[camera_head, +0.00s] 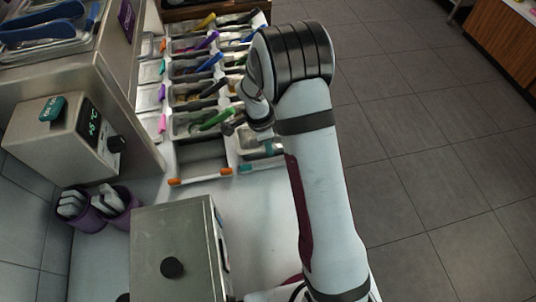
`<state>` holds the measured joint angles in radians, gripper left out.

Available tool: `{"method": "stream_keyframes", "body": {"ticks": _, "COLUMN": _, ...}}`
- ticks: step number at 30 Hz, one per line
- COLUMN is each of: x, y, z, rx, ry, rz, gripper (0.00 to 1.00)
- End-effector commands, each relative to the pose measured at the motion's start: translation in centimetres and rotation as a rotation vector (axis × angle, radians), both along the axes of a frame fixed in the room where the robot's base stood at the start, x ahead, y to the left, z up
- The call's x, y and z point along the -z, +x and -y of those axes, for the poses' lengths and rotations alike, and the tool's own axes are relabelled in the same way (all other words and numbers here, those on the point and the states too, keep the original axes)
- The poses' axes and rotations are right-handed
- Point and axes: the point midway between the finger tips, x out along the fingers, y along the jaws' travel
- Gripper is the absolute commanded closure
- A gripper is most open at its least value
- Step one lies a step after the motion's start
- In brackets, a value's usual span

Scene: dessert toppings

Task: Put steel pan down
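Several steel pans stand in rows on the counter, with dark and pale toppings and colored-handled utensils. One steel pan (186,125) with a green-handled utensil (216,120) is just left of my gripper (231,127). An empty-looking rectangular bay or pan (202,157) lies in front of it, with an orange-ended bar (200,179) along its front edge. I cannot tell which pan the task means. My gripper is small in view and partly hidden by my wrist. Whether its fingers are open or hold a pan's rim is not clear.
A steel box with a black knob (171,267) stands at the front. A scale-like machine with a display (60,140) and purple cups (87,212) are at left. A steel shelf (132,90) rises beside the pans. The white counter (255,215) is clear between box and arm.

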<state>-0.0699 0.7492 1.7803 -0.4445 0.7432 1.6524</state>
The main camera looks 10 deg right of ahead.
Motion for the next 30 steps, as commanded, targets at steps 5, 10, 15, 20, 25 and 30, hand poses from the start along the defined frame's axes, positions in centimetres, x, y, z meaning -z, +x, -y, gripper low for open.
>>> {"method": "stream_keyframes", "body": {"ticks": 5, "x": -3.5, "y": 0.1, "z": 0.0, "rx": 0.000, "ry": 0.000, "rz": 0.004, "gripper": 1.00}}
{"method": "stream_keyframes", "body": {"ticks": 10, "x": -4.9, "y": -0.6, "z": 0.4, "rx": 0.002, "ry": 0.000, "rz": 0.005, "gripper": 1.00}}
{"method": "stream_keyframes", "body": {"ticks": 15, "x": -8.3, "y": -5.4, "z": 2.4, "rx": 0.003, "ry": 0.002, "rz": 0.026, "gripper": 1.00}}
{"method": "stream_keyframes", "body": {"ticks": 20, "x": -10.8, "y": -12.0, "z": 4.2, "rx": 0.003, "ry": 0.002, "rz": 0.047, "gripper": 1.00}}
{"method": "stream_keyframes", "body": {"ticks": 25, "x": -11.5, "y": -17.1, "z": 4.9, "rx": 0.001, "ry": 0.001, "rz": 0.062, "gripper": 1.00}}
{"method": "stream_keyframes", "body": {"ticks": 30, "x": -11.5, "y": -18.5, "z": 5.0, "rx": 0.000, "ry": 0.001, "rz": 0.065, "gripper": 1.00}}
